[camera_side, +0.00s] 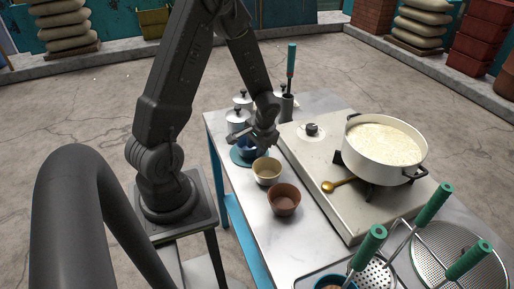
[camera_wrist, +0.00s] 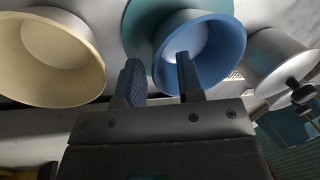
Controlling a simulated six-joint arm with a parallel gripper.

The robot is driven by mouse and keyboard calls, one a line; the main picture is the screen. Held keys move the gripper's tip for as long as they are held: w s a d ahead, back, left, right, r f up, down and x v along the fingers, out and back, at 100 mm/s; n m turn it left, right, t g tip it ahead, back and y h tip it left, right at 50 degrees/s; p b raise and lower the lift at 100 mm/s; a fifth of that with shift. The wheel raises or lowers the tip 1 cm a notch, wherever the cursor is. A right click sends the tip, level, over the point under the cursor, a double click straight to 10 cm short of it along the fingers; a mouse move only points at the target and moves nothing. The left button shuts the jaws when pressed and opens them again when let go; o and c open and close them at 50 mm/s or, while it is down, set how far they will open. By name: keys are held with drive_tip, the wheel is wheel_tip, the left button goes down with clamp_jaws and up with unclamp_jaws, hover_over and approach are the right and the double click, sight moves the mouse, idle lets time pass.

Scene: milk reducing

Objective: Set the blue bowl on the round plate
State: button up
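The blue bowl (camera_side: 246,144) is upright over the round teal plate (camera_side: 238,158) near the table's left edge, and appears to rest on it. In the wrist view the bowl (camera_wrist: 222,50) fills the upper middle, with part of the plate (camera_wrist: 137,20) showing behind it. My gripper (camera_wrist: 160,75) is at the bowl's rim, with one finger over the bowl's inside and the other outside its wall. The fingers are apart, with a visible gap wider than the rim. In the side view my gripper (camera_side: 262,138) is right at the bowl and partly hides it.
A cream bowl (camera_side: 267,175) and a brown bowl (camera_side: 284,203) stand in front of the plate. White canisters (camera_side: 237,122) stand behind it. The stove (camera_side: 310,165) with a white pot (camera_side: 385,168) is to the right.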

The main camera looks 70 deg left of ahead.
drive_tip(key=v, duration=1.1)
drive_tip(key=s+d+r+m+t+h, duration=0.1)
drive_tip(key=s+d+r+m+t, duration=0.1)
drive_tip(key=d+r, duration=0.6)
drive_tip(key=s+d+r+m+t+h, duration=0.1)
drive_tip(key=s+d+r+t, duration=0.3)
drive_tip(key=d, duration=0.6)
wheel_tip(320, 180, up, 4)
drive_tip(key=s+m, duration=0.1)
drive_tip(key=s, duration=0.1)
drive_tip(key=shift+s+d+t+h, duration=0.15)
drive_tip(key=shift+s+t+h, duration=0.15)
drive_tip(key=shift+s, duration=0.05)
